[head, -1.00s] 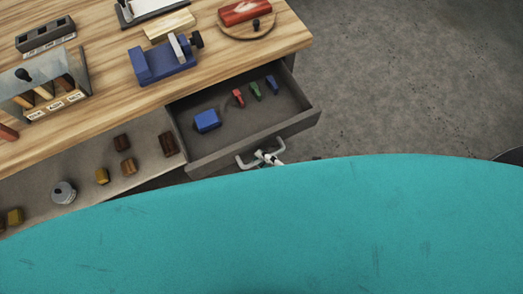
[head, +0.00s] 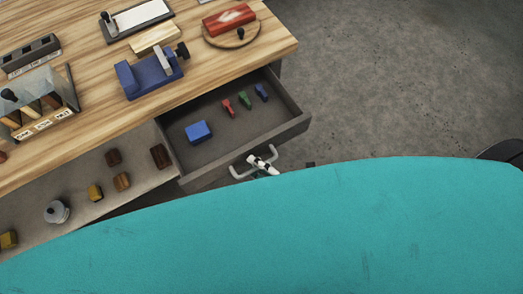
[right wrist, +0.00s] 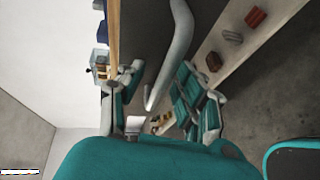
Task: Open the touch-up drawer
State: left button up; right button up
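The touch-up drawer (head: 244,158) stands pulled out from the bench in the head view, its inside open to sight. It holds a blue block (head: 198,131) and small red, green and blue pieces. Its pale bar handle (head: 238,174) is on the front. The white fingertips of my right gripper (head: 263,166) are at the handle's middle; the rest is hidden behind my teal body. In the right wrist view, the fingers of my right gripper (right wrist: 160,95) are spread apart, with the curved handle (right wrist: 181,40) between them and a visible gap. My left gripper is out of view.
The wooden benchtop (head: 110,122) carries a blue vise (head: 150,76), a round board (head: 231,39) with a red block, and a tool rack (head: 40,105). A lower shelf (head: 130,207) left of the drawer holds several small blocks and a grey jar (head: 56,212). The floor (head: 400,80) at right is clear.

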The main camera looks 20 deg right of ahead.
jog(key=shift+s+d, duration=0.15)
jog(key=shift+s, duration=0.1)
jog(key=v, duration=1.1)
jog(key=shift+s+d, duration=0.15)
jog(key=shift+r, duration=0.1)
